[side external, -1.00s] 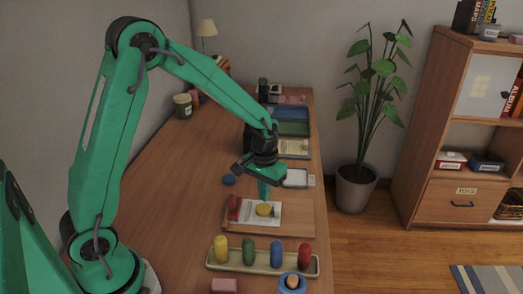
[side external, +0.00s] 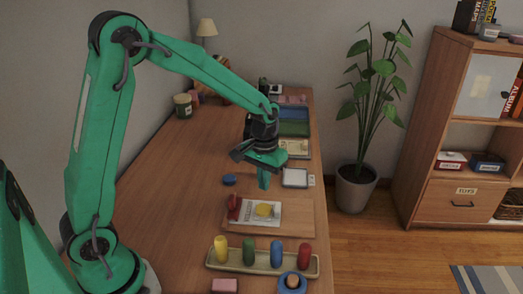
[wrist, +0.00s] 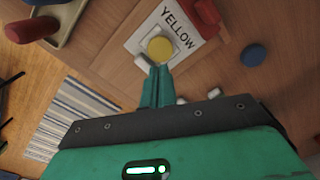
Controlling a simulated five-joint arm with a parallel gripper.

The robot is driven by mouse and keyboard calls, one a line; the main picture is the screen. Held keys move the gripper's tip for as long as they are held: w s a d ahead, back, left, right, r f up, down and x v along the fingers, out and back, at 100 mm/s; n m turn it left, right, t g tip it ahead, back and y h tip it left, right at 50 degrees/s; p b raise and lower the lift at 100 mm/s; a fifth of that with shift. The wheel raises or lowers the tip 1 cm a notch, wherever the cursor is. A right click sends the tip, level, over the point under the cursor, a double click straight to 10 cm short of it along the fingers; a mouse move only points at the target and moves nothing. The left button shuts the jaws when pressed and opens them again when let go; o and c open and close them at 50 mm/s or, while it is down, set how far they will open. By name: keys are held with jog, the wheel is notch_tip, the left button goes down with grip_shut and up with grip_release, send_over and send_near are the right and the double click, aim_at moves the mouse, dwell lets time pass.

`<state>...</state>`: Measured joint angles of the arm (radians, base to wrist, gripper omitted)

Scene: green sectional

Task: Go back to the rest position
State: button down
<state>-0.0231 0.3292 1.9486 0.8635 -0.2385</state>
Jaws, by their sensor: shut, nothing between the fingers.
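My gripper (side external: 263,186) is shut and empty. It hangs above the table, a little beyond the wooden board (side external: 298,218) in the side view. In the wrist view my gripper (wrist: 157,70) shows its fingers together, just below the yellow disc in the picture. The yellow disc (side external: 264,211) lies on a white card (side external: 250,219) on the board. The card (wrist: 143,38) reads "YELLOW" in the wrist view, with the yellow disc (wrist: 160,48) on it.
A red piece (side external: 233,206) stands at the card's left edge. A blue disc (side external: 229,180) lies beyond the board. A tray (side external: 235,265) with several coloured pegs is in front. A white square dish (side external: 296,178) is right of my gripper. The table's left side is clear.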

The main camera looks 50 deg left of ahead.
jog(key=shift+r, duration=0.1)
jog(key=s+r+m+t, duration=0.1)
jog(key=s+r+t, duration=0.1)
jog(key=s+r, duration=0.5)
jog(key=s+d+r+m+t, duration=0.1)
jog(key=s+r+m+t, duration=0.1)
jog(key=s+r, duration=0.5)
jog(key=shift+s+r+t, duration=0.2)
jog(key=shift+s+t, duration=0.6)
jog(key=shift+s, duration=1.75)
